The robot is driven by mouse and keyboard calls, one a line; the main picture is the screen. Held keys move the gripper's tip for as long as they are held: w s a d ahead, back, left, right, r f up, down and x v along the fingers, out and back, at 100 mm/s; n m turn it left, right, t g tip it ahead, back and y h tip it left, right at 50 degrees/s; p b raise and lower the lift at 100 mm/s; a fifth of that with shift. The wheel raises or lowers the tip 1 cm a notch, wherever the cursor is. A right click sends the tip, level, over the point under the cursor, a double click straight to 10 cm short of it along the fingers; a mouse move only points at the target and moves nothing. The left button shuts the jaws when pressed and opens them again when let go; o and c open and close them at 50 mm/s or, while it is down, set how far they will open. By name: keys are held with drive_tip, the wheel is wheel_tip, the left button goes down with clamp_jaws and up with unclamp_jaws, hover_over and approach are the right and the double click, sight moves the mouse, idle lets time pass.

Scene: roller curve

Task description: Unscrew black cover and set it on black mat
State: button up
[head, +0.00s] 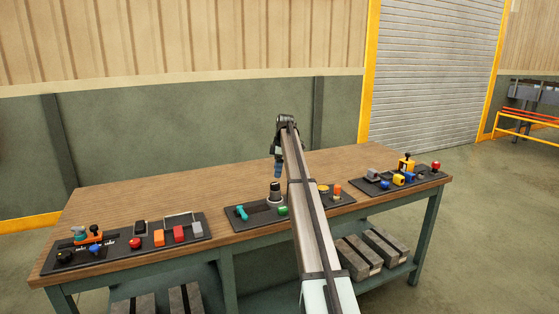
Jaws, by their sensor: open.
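A small upright piece with a black top (274,187) and a paler lower part stands on the middle black panel (238,225); the top looks like the black cover. My gripper (277,173) hangs just above it, pointing down, with blue near its tips. It is open and appears apart from the cover, though the gap is small and hard to judge. My arm hides part of the middle panel to the right of the piece. I cannot tell which black surface is the mat.
The left panel (180,237) and the right panel (420,183) carry several coloured knobs and blocks. A teal handle (241,213) and a green knob (283,211) sit close to the covered piece. The wooden table (140,200) is bare behind the panels.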

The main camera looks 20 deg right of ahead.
sight(275, 184)
drive_tip(key=shift+w+a+f, duration=0.1)
drive_tip(key=shift+a+f, duration=0.05)
drive_tip(key=shift+f, duration=1)
drive_tip(key=shift+w+a+f, duration=0.1)
drive_tip(key=shift+a+f, duration=0.1)
drive_tip(key=shift+f, duration=0.95)
drive_tip(key=shift+a+f, duration=0.15)
drive_tip(key=shift+f, duration=1)
drive_tip(key=c, duration=1.3)
drive_tip(key=shift+o, duration=0.2)
drive_tip(key=n, duration=0.5)
drive_tip(key=shift+g, duration=0.4)
drive_tip(key=shift+s+n, duration=0.1)
drive_tip(key=shift+n, duration=1.1)
